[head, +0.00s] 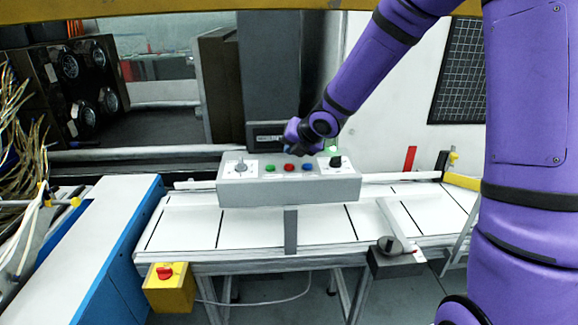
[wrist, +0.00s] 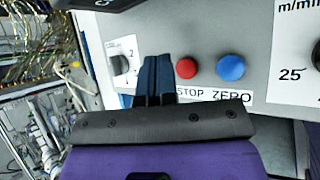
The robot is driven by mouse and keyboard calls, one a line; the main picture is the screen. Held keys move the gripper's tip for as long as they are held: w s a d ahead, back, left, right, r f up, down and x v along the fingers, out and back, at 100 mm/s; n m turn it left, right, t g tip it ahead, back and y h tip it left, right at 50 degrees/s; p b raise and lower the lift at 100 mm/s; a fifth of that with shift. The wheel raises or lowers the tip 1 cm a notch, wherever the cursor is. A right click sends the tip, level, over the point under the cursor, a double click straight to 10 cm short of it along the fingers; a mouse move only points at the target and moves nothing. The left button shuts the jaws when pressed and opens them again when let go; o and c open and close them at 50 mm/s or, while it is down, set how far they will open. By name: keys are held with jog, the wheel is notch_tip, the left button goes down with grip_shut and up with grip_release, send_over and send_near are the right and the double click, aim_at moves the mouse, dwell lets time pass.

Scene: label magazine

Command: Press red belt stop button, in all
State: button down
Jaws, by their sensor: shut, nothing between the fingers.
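The red button (head: 289,167) sits between a green button (head: 270,169) and a blue button (head: 307,168) on a grey control box (head: 290,192). In the wrist view the red button (wrist: 187,68) is above a label reading STOP, and the blue button (wrist: 230,67) is above ZERO. My gripper (wrist: 158,62) is shut and empty, with its fingertips just left of the red button in that view. The green button is not visible there. In the head view my gripper is small and dark behind the buttons; I cannot tell whether it touches the panel.
Dial knobs (head: 241,167) and (head: 336,161) stand at both ends of the box. The box sits over a white conveyor belt (head: 185,228). A yellow box (head: 170,290) with a red knob (head: 165,272) hangs at the front left. A dark column (head: 272,70) rises behind.

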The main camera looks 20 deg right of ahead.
aim_at(291, 165)
jog(key=shift+f, duration=0.8)
jog(key=shift+f, duration=0.15)
dwell(1.5)
jog(key=shift+f, duration=0.25)
jog(key=shift+f, duration=0.5)
dwell(0.9)
dwell(0.3)
jog(key=shift+r, duration=0.9)
jog(key=shift+r, duration=2.55)
